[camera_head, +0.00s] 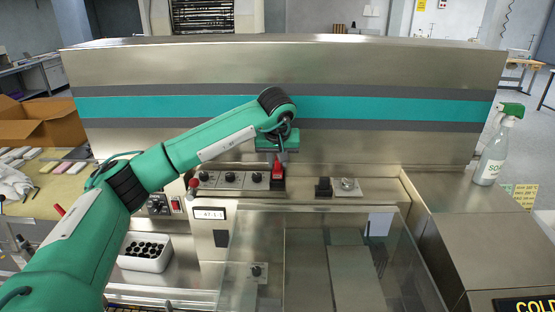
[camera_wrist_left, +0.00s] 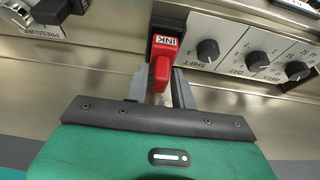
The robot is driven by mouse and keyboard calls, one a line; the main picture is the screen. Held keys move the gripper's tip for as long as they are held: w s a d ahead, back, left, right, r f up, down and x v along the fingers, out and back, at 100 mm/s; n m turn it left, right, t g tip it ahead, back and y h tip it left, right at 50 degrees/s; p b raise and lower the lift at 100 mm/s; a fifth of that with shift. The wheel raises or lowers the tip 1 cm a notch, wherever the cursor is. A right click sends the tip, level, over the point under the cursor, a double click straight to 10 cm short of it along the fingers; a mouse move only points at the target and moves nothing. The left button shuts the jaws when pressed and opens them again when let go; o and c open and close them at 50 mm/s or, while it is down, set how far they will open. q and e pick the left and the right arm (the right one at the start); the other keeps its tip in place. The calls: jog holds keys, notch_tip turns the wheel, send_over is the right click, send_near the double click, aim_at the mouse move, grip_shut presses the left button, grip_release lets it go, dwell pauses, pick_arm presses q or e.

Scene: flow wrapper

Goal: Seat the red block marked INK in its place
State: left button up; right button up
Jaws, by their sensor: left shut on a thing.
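The red block (camera_wrist_left: 164,58) has a white label reading INK, upside down in the left wrist view. It also shows in the head view (camera_head: 278,171), under my left gripper (camera_head: 280,156). My left gripper, in the left wrist view (camera_wrist_left: 160,84), is shut on the block with a grey finger on each side. The block's far end is at a black holder (camera_wrist_left: 169,17) on the steel panel, which also shows in the head view (camera_head: 278,186). I cannot tell how deep the block is in it. My right gripper is in neither view.
Black dials (camera_head: 230,177) sit just left of the holder. A black part (camera_head: 323,187) and a silver knob (camera_head: 347,184) stand to its right. The steel wall with a teal stripe (camera_head: 390,109) rises behind. A clear cover (camera_head: 310,250) lies in front. A spray bottle (camera_head: 492,152) stands far right.

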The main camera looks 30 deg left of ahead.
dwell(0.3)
pick_arm(q)
jog(key=shift+f, duration=0.25)
jog(key=shift+f+b, duration=0.45)
jog(key=shift+f, duration=0.05)
dwell(0.4)
jog(key=o, duration=1.1)
jog(key=shift+c, duration=0.2)
